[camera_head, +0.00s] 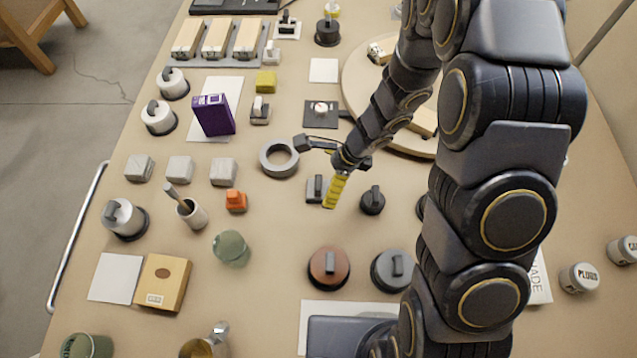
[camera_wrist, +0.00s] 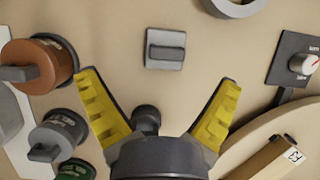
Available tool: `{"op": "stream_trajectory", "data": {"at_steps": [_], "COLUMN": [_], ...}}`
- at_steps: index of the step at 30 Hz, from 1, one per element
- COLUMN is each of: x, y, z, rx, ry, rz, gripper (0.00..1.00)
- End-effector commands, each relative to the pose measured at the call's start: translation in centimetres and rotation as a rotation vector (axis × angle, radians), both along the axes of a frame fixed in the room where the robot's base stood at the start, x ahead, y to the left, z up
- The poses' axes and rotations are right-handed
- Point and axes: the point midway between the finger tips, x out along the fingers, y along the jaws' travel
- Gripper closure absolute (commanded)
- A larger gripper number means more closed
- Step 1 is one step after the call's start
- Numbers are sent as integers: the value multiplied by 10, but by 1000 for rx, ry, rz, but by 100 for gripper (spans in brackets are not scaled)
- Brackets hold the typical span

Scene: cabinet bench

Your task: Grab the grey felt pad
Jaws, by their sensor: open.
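A small grey square piece with a raised bar (camera_wrist: 165,50) lies flat on the bench in the wrist view. In the head view it is the grey piece (camera_head: 314,188) just left of my gripper's yellow finger. It is the grey item closest to my jaws, but I cannot tell for certain that it is felt. My gripper (camera_wrist: 160,79) is open, with its two yellow fingers spread wide and nothing between the tips. The grey piece lies beyond the fingertips, roughly centred between them, and is not touched.
A dark knob (camera_head: 372,200) stands close to the right of the gripper. A grey ring (camera_head: 278,158) lies behind left. A copper-topped knob (camera_head: 328,268) and a grey-topped knob (camera_head: 394,269) stand in front. A round wooden turntable (camera_head: 352,85) is behind.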

Motion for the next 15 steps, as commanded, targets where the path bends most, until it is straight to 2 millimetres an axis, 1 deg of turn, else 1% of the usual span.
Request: {"op": "stream_trajectory", "data": {"at_steps": [5, 11, 15], "x": [-1, 2, 7], "y": [7, 13, 19], "z": [-16, -30, -49], "rx": [1, 1, -2], "ry": [4, 3, 2], "rz": [1, 3, 3], "gripper": [7, 7, 7]}}
